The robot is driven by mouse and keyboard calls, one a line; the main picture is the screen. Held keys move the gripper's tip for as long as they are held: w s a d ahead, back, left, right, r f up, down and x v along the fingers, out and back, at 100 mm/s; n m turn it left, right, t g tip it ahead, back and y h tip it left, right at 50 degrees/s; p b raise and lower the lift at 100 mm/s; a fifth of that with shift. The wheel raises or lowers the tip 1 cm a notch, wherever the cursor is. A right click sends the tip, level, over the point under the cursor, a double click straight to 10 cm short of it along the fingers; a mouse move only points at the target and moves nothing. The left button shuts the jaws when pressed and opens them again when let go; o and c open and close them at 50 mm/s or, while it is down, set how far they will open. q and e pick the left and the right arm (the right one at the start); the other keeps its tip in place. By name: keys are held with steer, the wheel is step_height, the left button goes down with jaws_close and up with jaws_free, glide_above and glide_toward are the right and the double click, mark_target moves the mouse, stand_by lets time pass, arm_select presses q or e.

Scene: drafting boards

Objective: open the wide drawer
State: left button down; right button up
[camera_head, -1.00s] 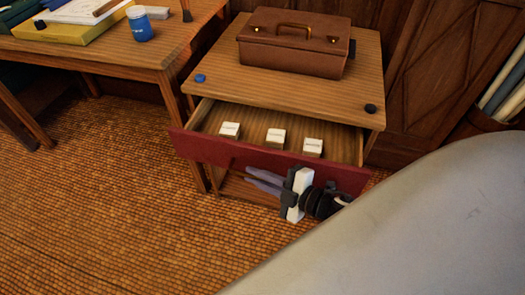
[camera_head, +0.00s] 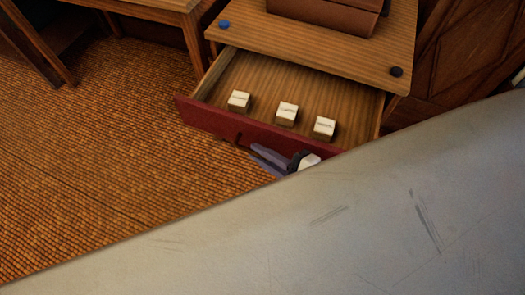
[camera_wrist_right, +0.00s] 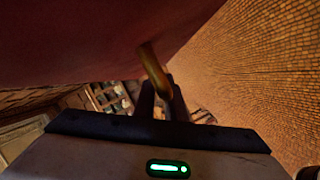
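The wide drawer (camera_head: 205,116) has a dark red front and a wooden inside. It stands well out from the wooden cabinet (camera_head: 300,42). My right gripper (camera_head: 257,151) is at the drawer's front, low and right of its middle. In the right wrist view, the brass-coloured handle (camera_wrist_right: 153,66) runs from the red front (camera_wrist_right: 90,40) down between the dark fingers of my right gripper (camera_wrist_right: 161,92), which look closed on it. My left gripper is in neither view.
Three pale blocks (camera_head: 287,112) lie in the drawer. A brown case (camera_head: 325,14), a blue knob (camera_head: 224,24) and a black knob (camera_head: 396,72) are on the cabinet top. A wooden table (camera_head: 150,4) stands at the upper left. The woven floor (camera_head: 110,150) in front is clear.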

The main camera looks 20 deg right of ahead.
steer(key=o, duration=0.4)
steer(key=shift+c, duration=0.2)
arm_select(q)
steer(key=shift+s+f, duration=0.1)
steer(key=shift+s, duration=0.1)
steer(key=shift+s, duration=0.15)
arm_select(e)
steer(key=shift+s, duration=0.1)
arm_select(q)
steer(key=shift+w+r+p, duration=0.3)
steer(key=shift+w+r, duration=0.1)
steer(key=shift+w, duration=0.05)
arm_select(e)
steer(key=v, duration=1)
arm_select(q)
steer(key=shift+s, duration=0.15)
arm_select(e)
steer(key=shift+d, duration=0.1)
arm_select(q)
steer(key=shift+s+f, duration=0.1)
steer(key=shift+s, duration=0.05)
arm_select(e)
steer(key=shift+s, duration=0.15)
